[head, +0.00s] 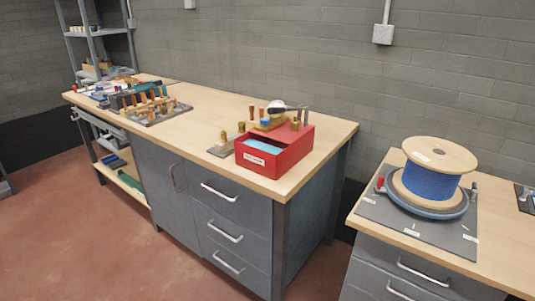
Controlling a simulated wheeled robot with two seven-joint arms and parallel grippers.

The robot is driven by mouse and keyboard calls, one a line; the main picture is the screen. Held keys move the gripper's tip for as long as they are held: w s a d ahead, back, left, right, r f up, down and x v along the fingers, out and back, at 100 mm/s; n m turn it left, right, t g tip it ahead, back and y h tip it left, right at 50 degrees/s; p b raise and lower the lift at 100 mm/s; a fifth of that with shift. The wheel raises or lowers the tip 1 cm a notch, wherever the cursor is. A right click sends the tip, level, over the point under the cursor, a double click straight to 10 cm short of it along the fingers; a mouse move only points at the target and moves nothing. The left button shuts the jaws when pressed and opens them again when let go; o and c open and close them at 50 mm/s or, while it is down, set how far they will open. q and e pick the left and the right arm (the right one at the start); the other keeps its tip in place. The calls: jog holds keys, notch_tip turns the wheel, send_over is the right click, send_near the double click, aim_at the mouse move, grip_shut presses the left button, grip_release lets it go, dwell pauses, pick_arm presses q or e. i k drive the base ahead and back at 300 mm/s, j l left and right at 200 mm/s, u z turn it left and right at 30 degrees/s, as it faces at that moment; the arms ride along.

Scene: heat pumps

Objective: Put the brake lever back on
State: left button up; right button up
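Neither of my grippers is in view. A wooden cable spool (440,156) wound with blue cable (428,184) stands upright on a round grey-blue turntable (425,209). The turntable sits on a dark grey plate (385,216) on the right bench. A small red-tipped part (380,184) stands at the turntable's left edge, and a small metal part (474,191) at its right edge. I cannot tell which, if either, belongs to the brake. No part is clearly recognisable as the brake lever. A dark-and-silver handled item (284,108) lies among parts on the red box (284,153); I cannot tell what it is.
The left bench (215,113) carries a rack of brown-handled tools (150,105) and the red box near its right end. A gap separates it from the right bench (380,168). A shelf unit (92,34) stands at the back left. The red floor (90,230) in front is clear.

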aim_at(474, 191)
jog(key=z, duration=1.45)
jog(key=l, duration=0.35)
jog(key=i+l, duration=0.15)
jog(key=l, duration=0.6)
jog(key=i+l+u, duration=0.15)
jog(key=l, duration=0.25)
jog(key=u, duration=1.25)
